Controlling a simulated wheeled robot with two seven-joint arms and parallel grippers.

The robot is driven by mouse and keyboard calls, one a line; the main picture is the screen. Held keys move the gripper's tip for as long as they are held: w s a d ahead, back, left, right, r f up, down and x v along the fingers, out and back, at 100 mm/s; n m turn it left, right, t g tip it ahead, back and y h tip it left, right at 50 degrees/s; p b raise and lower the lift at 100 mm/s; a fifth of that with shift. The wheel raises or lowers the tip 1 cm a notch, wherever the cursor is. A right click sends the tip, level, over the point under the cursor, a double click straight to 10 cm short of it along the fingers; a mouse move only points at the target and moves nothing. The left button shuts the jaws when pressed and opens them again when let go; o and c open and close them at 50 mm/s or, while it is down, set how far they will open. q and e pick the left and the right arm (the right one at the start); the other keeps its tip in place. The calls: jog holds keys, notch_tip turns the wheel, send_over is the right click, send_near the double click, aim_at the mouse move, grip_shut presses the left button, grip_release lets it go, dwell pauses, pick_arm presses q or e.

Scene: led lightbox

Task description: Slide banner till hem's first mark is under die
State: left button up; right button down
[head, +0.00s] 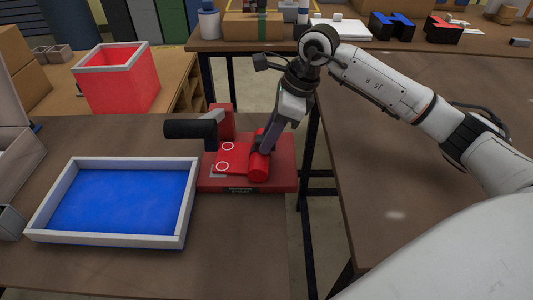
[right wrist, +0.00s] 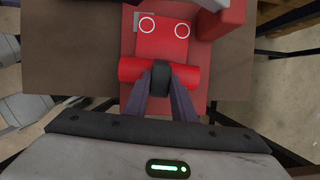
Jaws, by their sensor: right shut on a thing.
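A red press (head: 284,175) with a black lever handle (head: 185,129) stands on the table. The red banner (head: 233,156) lies flat on its base, with two white ring marks showing; its end is a thick red roll (head: 258,168). My right gripper (head: 263,150) is shut on the roll from above. In the right wrist view the gripper (right wrist: 161,75) grips the middle of the roll (right wrist: 130,70), and both rings lie beyond it on the banner (right wrist: 163,40). The die is not clearly visible, so I cannot tell which mark is under it. My left gripper is not in view.
A grey-rimmed tray with a blue bottom (head: 190,205) sits left of the press. A red bin with a grey rim (head: 118,82) stands on the back left table. A gap separates the press's table from the brown table (head: 430,230) at right.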

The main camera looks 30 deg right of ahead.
jog(key=shift+s+a+f, duration=0.2)
jog(key=shift+a+f, duration=0.3)
jog(key=shift+f, duration=0.35)
jog(key=c, duration=1.4)
grip_release()
jog(key=shift+f, duration=0.1)
jog(key=w+p+v, duration=0.1)
jog(key=v, duration=1.1)
